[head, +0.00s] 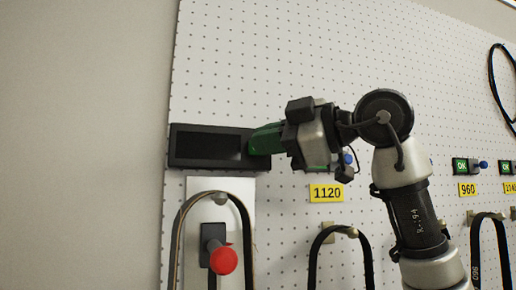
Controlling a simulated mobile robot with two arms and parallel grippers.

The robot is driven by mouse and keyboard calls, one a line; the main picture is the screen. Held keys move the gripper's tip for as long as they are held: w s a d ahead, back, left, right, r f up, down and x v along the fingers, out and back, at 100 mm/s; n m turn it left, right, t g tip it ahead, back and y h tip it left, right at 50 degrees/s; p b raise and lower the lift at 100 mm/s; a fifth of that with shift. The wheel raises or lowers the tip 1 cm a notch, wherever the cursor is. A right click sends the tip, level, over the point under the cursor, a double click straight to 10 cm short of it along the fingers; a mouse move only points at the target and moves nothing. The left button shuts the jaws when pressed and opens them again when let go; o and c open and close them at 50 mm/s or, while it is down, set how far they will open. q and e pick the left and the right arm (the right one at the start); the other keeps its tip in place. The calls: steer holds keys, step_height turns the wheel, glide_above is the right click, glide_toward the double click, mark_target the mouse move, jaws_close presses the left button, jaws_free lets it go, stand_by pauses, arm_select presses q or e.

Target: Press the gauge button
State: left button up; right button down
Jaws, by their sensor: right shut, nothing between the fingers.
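The gauge is a black box with a dark, blank screen (207,146), mounted at the left edge of the pegboard. Below it is a white plate (231,188) with a belt looped over a peg and a red knob (223,261). My right gripper (254,140) has green fingers, is shut and empty, and points left. Its fingertips overlap the right end of the gauge in the picture; I cannot tell whether they touch it. I see no button on the gauge; the fingers hide part of its right end. My left gripper is out of view.
Black belts (340,234) hang on pegs to the right, under yellow labels such as 1120 (327,193) and 960 (468,189). Small green OK displays (461,166) with blue knobs stick out there. The pegboard (262,60) above the gauge is clear.

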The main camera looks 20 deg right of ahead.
stand_by(0.5)
steer(key=shift+w, duration=0.45)
steer(key=shift+w, duration=0.2)
steer(key=shift+s, duration=0.2)
stand_by(0.3)
steer(key=shift+s, duration=0.5)
steer(key=shift+b, duration=0.3)
steer(key=s+b, duration=0.3)
steer(key=s, duration=0.3)
stand_by(1.3)
